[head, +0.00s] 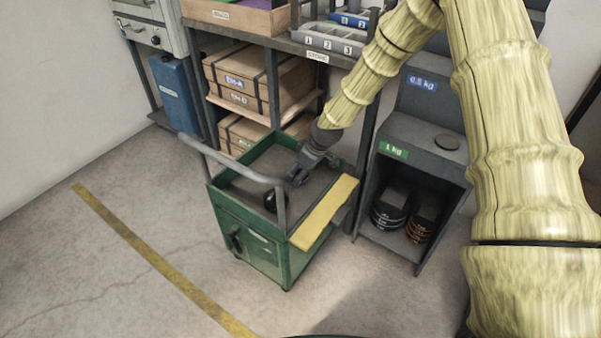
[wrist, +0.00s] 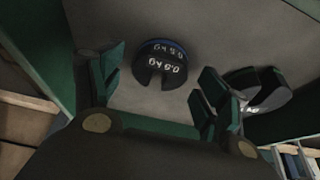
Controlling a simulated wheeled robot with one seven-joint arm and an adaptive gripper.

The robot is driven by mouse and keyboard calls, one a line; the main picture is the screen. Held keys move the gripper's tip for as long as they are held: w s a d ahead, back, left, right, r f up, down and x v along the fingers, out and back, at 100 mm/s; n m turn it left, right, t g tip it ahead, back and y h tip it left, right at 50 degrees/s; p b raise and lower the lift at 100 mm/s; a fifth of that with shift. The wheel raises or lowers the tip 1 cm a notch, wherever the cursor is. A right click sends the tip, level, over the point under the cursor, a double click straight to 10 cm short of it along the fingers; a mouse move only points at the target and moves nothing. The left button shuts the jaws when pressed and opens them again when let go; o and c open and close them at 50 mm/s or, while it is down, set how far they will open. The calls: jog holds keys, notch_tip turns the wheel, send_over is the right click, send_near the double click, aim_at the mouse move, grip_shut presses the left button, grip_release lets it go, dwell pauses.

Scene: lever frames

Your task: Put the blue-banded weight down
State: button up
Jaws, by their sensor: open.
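The blue-banded weight (wrist: 160,68) is a dark slotted disc marked 0.5 kg, with a blue edge. In the wrist view it rests on the grey tray floor, ahead of and between my open fingers, with no visible contact. My gripper (head: 297,178) is low over the green cart's (head: 262,250) top tray in the head view; its fingers also show in the wrist view (wrist: 165,88). A second dark weight (wrist: 258,90) lies to the right, beyond the right finger. A dark round thing (head: 270,201) shows in the tray; I cannot tell which weight it is.
The cart has a grey handle rail (head: 235,166) and a yellow strip (head: 325,212) along its right side. A grey stand (head: 425,140) at the right has 0.5 kg and 1 kg labels, a disc on top and several weights below. A shelf with wooden boxes (head: 290,78) stands behind.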

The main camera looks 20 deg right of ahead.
jog(key=shift+r, duration=0.45)
jog(key=p+v, duration=0.3)
jog(key=v, duration=0.9)
dwell(0.5)
